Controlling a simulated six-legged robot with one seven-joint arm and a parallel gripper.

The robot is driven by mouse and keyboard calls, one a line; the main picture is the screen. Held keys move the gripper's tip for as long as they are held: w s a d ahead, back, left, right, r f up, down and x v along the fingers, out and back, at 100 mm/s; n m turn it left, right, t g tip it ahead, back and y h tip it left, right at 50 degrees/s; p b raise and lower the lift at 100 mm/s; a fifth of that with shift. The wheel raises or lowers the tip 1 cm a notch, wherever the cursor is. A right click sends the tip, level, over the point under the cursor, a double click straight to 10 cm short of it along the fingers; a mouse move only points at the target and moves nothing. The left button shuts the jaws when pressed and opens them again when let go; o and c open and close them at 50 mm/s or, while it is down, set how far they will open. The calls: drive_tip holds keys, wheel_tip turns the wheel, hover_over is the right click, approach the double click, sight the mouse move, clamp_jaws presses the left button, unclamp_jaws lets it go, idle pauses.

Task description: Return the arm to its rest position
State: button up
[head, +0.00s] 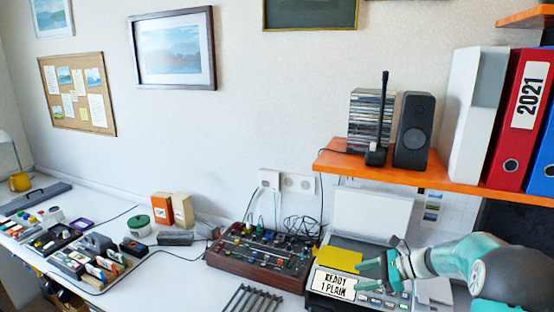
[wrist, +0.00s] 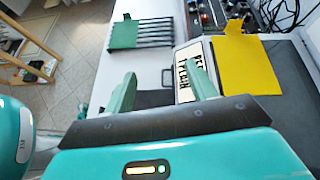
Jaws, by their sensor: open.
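My teal arm comes in from the lower right of the head view. My gripper (head: 373,272) is low over the front of a grey machine (head: 334,306), close to its label reading "READY 1 PLAIN" (head: 334,284). In the wrist view my gripper (wrist: 163,92) has its two green fingers spread apart with nothing held between them. The label also shows in the wrist view (wrist: 192,72), just beyond the right finger. A yellow sheet (head: 338,260) lies on the machine, apart from the fingers.
An orange shelf (head: 440,183) with a speaker (head: 414,132) and binders (head: 518,120) overhangs the arm's area. A mixer-like box (head: 262,258) and a black rack (head: 250,301) stand left of the machine. In the wrist view a green piece (wrist: 125,34) lies on the rack.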

drive_tip(key=s+a+r+n+g+h, duration=0.2)
drive_tip(key=s+a+r+n+h, duration=0.1)
drive_tip(key=s+a+r+n, duration=0.3)
drive_tip(key=s+a+r+n+t+h, duration=0.1)
drive_tip(key=s+r+n+h, duration=0.1)
drive_tip(key=s, duration=0.7)
drive_tip(key=s+a+r+n+t+h, duration=0.1)
drive_tip(key=s+r+n+h, duration=0.2)
drive_tip(key=s+n, duration=0.4)
drive_tip(key=s+a+r+n+t+h, duration=0.1)
drive_tip(key=s+r+n+h, duration=0.2)
drive_tip(key=s, duration=0.7)
drive_tip(key=shift+s+n+t+h, duration=0.3)
drive_tip(key=shift+s+n, duration=0.05)
drive_tip(key=shift+n, duration=0.85)
